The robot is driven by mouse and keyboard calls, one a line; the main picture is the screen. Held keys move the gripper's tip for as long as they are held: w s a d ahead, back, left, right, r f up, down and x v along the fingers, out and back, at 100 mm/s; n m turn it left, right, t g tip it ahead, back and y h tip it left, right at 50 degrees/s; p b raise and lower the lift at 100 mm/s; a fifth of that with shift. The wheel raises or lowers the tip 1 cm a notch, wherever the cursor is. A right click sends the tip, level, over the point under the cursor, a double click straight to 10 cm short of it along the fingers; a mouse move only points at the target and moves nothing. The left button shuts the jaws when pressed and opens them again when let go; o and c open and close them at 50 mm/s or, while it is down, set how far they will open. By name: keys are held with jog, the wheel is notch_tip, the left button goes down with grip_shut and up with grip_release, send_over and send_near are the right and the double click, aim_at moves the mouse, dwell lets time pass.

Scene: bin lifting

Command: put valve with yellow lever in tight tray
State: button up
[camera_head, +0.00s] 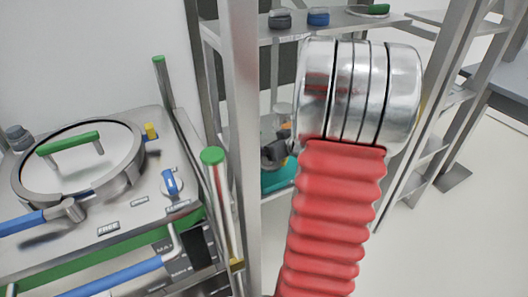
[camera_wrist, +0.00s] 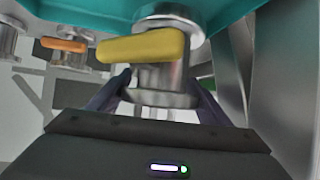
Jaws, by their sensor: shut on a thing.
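The valve with the yellow lever (camera_wrist: 140,46) is in the middle of the wrist view, with a round metal body. My gripper (camera_wrist: 160,84) is shut on its metal body, one dark finger on each side. A teal tray (camera_wrist: 85,14) lies behind and around the valve at the top of that view. Whether the valve touches the tray, I cannot tell. In the head view a teal tray (camera_head: 282,177) shows on a shelf of the metal rack, partly hidden by my arm. I cannot make out the held valve there.
A valve with an orange lever (camera_wrist: 64,45) is at the left in the wrist view. In the head view, rack posts (camera_head: 243,130) stand close to my arm. Small valves, one blue (camera_head: 318,17), sit on the upper shelf. A machine with a round lid (camera_head: 80,160) is at left.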

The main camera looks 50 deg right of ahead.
jog(key=shift+f, duration=1.7)
jog(key=o, duration=1.8)
jog(key=shift+f, duration=0.15)
jog(key=shift+o, duration=0.2)
jog(key=v, duration=1.2)
jog(key=shift+a, duration=0.1)
